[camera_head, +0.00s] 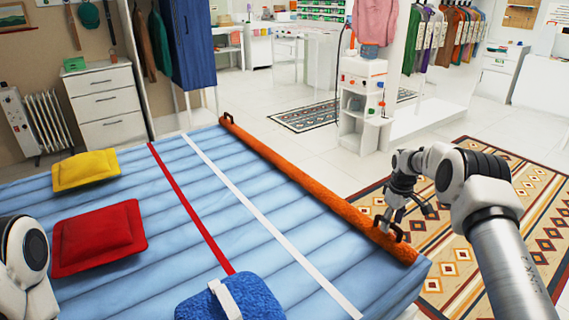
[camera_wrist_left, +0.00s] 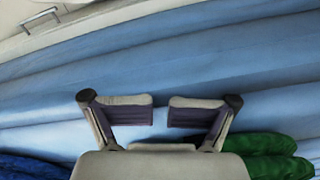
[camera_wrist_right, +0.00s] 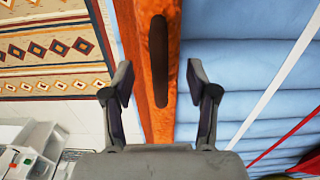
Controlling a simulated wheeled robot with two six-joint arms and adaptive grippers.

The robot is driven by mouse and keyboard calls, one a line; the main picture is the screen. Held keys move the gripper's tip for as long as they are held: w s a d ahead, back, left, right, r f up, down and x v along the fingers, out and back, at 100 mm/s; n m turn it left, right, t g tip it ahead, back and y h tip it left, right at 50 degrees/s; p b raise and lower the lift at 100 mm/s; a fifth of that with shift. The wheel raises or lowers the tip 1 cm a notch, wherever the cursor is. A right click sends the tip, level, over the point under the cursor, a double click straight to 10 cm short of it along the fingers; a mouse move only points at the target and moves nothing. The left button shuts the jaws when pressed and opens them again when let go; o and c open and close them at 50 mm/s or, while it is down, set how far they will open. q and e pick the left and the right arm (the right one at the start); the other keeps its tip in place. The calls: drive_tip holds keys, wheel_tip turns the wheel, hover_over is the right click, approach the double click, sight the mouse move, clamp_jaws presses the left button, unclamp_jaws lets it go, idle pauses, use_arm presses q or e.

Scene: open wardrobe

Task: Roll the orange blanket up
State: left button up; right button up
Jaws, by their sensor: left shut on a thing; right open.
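The orange blanket (camera_head: 310,180) is a long narrow roll along the right edge of the blue bed (camera_head: 250,190), with a dark loop handle near each end. It also shows in the right wrist view (camera_wrist_right: 150,115), with one dark handle (camera_wrist_right: 158,62) upright in the picture. My right gripper (camera_head: 408,208) is open beside the near handle. In the right wrist view its fingers (camera_wrist_right: 158,88) appear on either side of the roll. My left gripper (camera_wrist_left: 161,112) is closed to a narrow gap over blue fabric. What it grips cannot be made out.
A red pillow (camera_head: 98,238), a yellow pillow (camera_head: 86,169) and a folded blue towel (camera_head: 255,300) lie on the bed. Red and white stripes cross it. A patterned rug (camera_head: 520,215) lies right of the bed. Green cloth (camera_wrist_left: 265,150) shows in the left wrist view.

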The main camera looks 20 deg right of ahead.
use_arm(q)
drive_tip(key=shift+s+d+f+p, duration=0.1)
drive_tip(key=shift+f+p, duration=0.1)
drive_tip(key=shift+p, duration=1.15)
use_arm(e)
drive_tip(key=shift+w+r, duration=0.2)
drive_tip(key=shift+r, duration=0.55)
use_arm(q)
wheel_tip(320, 180, up, 4)
drive_tip(key=p, duration=0.4)
use_arm(e)
wheel_tip(320, 180, up, 5)
drive_tip(key=shift+r, duration=0.1)
drive_tip(key=shift+w+a, duration=0.1)
drive_tip(key=shift+w, duration=0.05)
